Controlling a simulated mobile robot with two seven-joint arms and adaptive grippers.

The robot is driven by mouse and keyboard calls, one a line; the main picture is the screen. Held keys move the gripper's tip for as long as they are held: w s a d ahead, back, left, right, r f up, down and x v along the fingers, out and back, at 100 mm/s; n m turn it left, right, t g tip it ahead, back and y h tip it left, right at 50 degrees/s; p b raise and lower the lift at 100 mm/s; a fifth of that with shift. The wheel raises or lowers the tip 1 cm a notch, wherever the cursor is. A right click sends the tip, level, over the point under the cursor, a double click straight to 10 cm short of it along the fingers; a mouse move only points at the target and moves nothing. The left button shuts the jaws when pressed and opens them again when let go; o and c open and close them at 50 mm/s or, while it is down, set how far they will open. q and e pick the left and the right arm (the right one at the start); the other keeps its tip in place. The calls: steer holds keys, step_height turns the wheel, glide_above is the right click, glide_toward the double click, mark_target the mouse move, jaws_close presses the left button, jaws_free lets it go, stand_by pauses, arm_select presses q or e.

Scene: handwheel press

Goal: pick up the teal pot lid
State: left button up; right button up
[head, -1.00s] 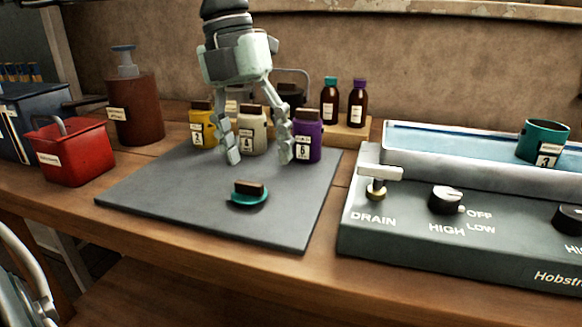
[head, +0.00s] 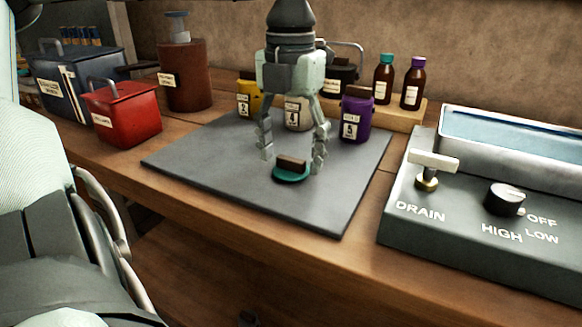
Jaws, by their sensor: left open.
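The teal pot lid (head: 291,175) lies on the grey mat (head: 330,207) with its brown block handle (head: 291,162) facing up. My left gripper (head: 292,162) points down from above, open, with one finger on each side of the lid. The fingertips are close to the lid's height, and I cannot tell whether either touches it. My right gripper is not in view.
Yellow, cream (head: 298,113) and purple (head: 356,119) pots stand behind the lid, close to the gripper. Brown bottles (head: 412,88) stand farther back. A red box (head: 122,113) is at left, and the grey control unit (head: 440,213) at right. The front of the mat is clear.

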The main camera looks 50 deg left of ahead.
arm_select(q)
steer(key=c, duration=1.2)
steer(key=shift+o, duration=0.2)
steer(key=shift+r, duration=0.1)
